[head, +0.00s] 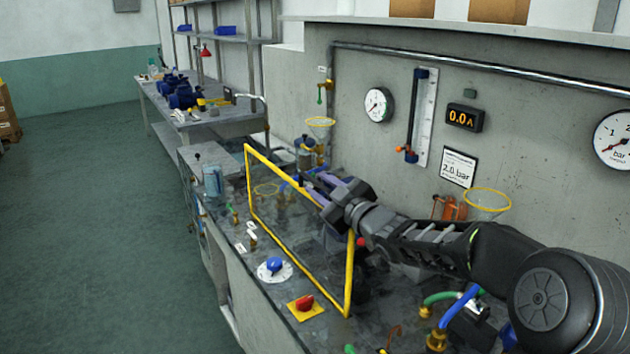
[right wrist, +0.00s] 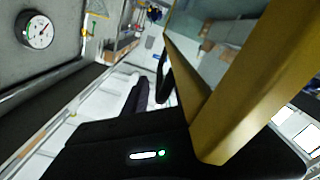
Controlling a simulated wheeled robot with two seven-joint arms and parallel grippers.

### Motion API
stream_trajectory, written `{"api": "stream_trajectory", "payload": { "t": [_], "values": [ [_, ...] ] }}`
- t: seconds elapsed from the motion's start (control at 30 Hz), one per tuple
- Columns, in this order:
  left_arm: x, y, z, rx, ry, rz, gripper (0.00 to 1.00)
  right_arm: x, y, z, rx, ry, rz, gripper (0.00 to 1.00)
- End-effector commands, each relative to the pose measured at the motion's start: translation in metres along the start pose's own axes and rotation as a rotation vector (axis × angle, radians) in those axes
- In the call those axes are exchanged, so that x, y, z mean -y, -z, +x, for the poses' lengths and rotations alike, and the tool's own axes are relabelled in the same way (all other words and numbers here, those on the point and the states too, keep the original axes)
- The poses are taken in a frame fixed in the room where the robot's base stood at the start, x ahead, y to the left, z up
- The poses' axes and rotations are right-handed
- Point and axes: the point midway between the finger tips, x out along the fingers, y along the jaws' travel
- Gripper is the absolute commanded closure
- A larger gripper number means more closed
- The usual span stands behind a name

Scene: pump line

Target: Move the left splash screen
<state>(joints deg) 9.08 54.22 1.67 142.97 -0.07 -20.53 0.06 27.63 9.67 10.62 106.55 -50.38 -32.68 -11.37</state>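The left splash screen (head: 300,225) is a clear pane in a yellow frame, standing upright along the front of the grey bench in the head view. Its yellow frame (right wrist: 245,85) fills much of the right wrist view, very close to the camera. My right gripper (head: 316,187) reaches in from the right, at the screen's upper edge. Its two purple-tipped fingers look spread, and I see nothing clearly clamped between them. Whether they touch the frame cannot be told. My left gripper is not in view.
A blue knob (head: 274,265) and a red knob (head: 304,302) sit in front of the screen. Hoses (head: 455,297) and yellow rings (head: 487,199) are at the right. Gauges (head: 378,104) hang on the back wall. The floor (head: 90,220) at left is clear.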

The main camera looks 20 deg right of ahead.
Motion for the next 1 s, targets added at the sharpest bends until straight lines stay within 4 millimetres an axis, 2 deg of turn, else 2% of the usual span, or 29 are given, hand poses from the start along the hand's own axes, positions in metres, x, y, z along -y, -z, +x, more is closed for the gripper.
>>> {"api": "stream_trajectory", "payload": {
  "t": [0.1, 0.2, 0.5, 0.9, 1.0],
  "values": [
    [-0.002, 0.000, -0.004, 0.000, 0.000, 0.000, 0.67, -0.001, 0.000, 0.017, 0.001, 0.001, 0.003, 0.67],
    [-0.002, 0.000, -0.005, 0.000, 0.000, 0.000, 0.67, 0.000, 0.000, 0.025, 0.001, 0.000, 0.001, 0.67],
    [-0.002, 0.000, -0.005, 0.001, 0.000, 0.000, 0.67, 0.000, 0.000, 0.027, 0.001, -0.001, 0.000, 0.67],
    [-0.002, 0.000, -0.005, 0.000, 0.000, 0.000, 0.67, 0.000, 0.000, 0.027, 0.001, -0.001, 0.000, 0.99],
    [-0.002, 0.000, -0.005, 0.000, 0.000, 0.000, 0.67, 0.000, 0.000, 0.027, 0.001, 0.000, 0.000, 1.00]
  ]
}}
